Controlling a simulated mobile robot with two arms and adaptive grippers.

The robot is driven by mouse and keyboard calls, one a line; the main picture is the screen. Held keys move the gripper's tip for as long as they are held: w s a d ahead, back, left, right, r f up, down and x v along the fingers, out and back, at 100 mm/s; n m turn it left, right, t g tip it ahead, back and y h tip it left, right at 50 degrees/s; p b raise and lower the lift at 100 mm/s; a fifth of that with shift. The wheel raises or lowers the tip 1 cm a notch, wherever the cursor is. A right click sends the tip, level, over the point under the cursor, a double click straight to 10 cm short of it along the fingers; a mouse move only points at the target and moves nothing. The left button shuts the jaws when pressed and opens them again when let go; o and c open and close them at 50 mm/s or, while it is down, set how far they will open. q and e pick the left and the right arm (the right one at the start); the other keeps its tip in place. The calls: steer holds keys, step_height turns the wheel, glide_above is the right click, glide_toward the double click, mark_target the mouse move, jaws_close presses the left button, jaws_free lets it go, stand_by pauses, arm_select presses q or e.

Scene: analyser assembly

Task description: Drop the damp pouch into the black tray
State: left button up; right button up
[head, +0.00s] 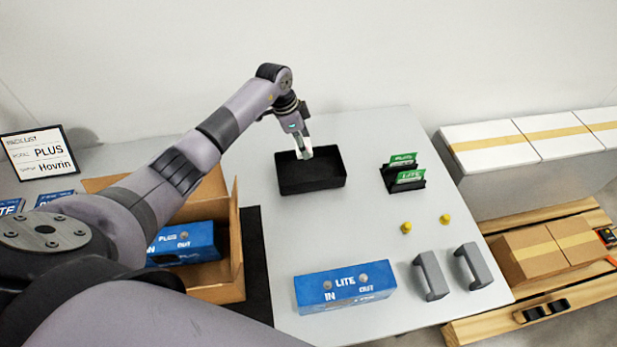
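The black tray (312,184) lies open on the grey table, towards the back left. My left gripper (304,151) reaches over the tray's back part and points down. A small pale piece shows at its tip; I cannot tell whether this is the pouch or the gripper's own fingers, nor whether it touches the tray. The gripper's opening is too small to make out. No pouch can be clearly made out elsewhere. The tray's dark inside shows no clear contents. My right gripper is not in view.
A blue LITE box (343,287), two grey handles (431,275) (473,266), two yellow knobs (406,228) (445,219) and a black holder with green cards (404,179) stand on the table. An open carton (228,290) with a blue PLUS box (186,243) sits left. The table's middle is clear.

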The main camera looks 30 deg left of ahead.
arm_select(q)
steer(key=shift+f, duration=0.3)
steer(key=o, duration=1)
steer(key=shift+o, duration=0.2)
steer(key=v, duration=1.2)
